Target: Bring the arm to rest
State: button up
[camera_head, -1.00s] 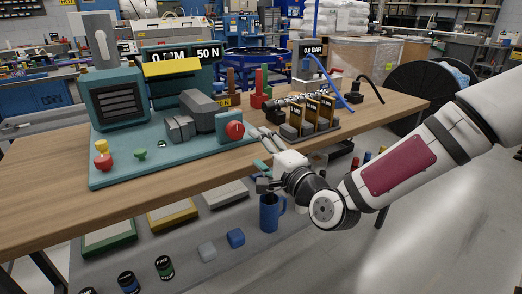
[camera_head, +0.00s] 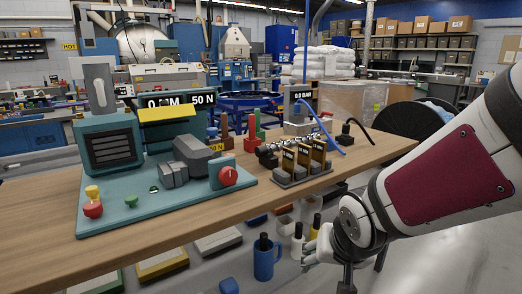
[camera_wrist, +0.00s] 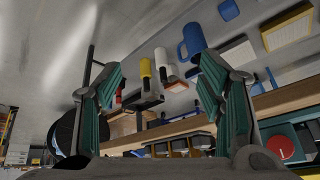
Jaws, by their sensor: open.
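My arm (camera_head: 440,180) reaches in from the right edge of the head view and bends down at its wrist. My gripper (camera_head: 318,258) hangs in front of the wooden bench's front edge, lower than its top, and is partly hidden by the wrist. In the wrist view my gripper (camera_wrist: 160,75) has its two teal-padded fingers spread wide apart. Nothing is held between them; the floor and bench items show beyond.
The wooden bench (camera_head: 60,232) carries a teal machine (camera_head: 110,143) with a red knob (camera_head: 228,176) and a rack of labelled blocks (camera_head: 303,160). A blue mug (camera_head: 264,262) and bottles stand below, near my gripper. A black reel (camera_head: 408,118) stands behind the arm.

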jog(key=s+d+r+n+g, duration=0.1)
jog(key=s+d+r+g, duration=0.15)
jog(key=s, duration=0.55)
jog(key=s+d+r+g, duration=0.1)
jog(key=s+d+r, duration=0.15)
jog(key=s, duration=0.65)
jog(key=s+d+r+n+g, duration=0.1)
jog(key=s+r+g, duration=0.15)
jog(key=s, duration=0.55)
notch_tip(320, 180, up, 17)
jog(key=t+p, duration=0.4)
jog(key=p, duration=1.1)
jog(key=shift+r, duration=0.1)
